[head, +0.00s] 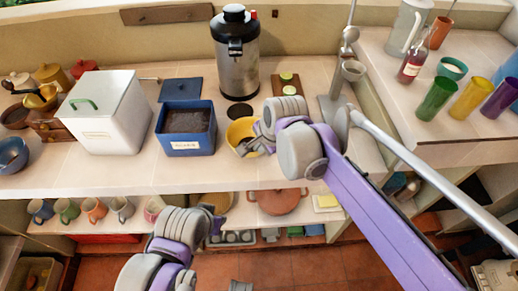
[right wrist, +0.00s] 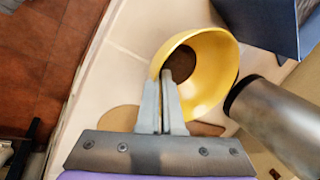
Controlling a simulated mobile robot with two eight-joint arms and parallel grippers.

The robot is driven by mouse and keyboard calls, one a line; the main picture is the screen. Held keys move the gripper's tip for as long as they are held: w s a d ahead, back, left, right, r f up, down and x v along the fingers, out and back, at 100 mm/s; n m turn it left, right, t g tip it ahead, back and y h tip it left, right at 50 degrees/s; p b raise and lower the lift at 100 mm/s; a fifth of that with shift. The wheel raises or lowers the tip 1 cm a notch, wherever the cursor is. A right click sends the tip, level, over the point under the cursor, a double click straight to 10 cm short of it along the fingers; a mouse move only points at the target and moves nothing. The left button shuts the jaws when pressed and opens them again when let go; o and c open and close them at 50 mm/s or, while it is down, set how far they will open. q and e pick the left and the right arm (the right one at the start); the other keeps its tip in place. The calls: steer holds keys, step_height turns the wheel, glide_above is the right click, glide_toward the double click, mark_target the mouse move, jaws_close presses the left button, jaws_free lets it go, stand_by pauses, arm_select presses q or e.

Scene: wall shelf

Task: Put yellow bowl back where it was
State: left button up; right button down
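The yellow bowl (head: 241,131) is at the front of the counter, below the steel urn. In the right wrist view the yellow bowl (right wrist: 212,85) has its mouth toward the camera and a dark brown patch inside. My right gripper (head: 250,146) is at its near rim. In the wrist view the two fingers of the right gripper (right wrist: 163,95) are close together on the bowl's wall. Whether the bowl touches the counter is unclear. My left gripper (head: 217,224) is low, in front of the lower shelf and away from the bowl; its fingers are too small to read.
A blue box (head: 186,130) is left of the bowl. The counter's front edge (head: 150,188) is mostly clear.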

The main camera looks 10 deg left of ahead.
steer(key=shift+f, duration=0.35)
steer(key=shift+f, duration=0.15)
steer(key=c, duration=1.1)
jaws_free()
steer(key=p+v, duration=0.1)
steer(key=v, duration=1.1)
steer(key=s+d+f+n+h, duration=0.1)
steer(key=s+d+f+n, duration=0.2)
steer(key=s+d+f, duration=0.2)
steer(key=s+d+f+n+t+h, duration=0.1)
steer(key=s+d+f+n, duration=0.2)
steer(key=d, duration=0.8)
steer(key=s+d+f+n+t+h, duration=0.1)
steer(key=s+d+f+n, duration=0.1)
steer(key=s+d+f, duration=0.5)
steer(key=shift+s+d+f+n, duration=0.1)
steer(key=shift+d+f+n, duration=0.1)
steer(key=shift+d+f, duration=0.25)
steer(key=shift+d+f+n, duration=0.2)
steer(key=shift+f, duration=0.45)
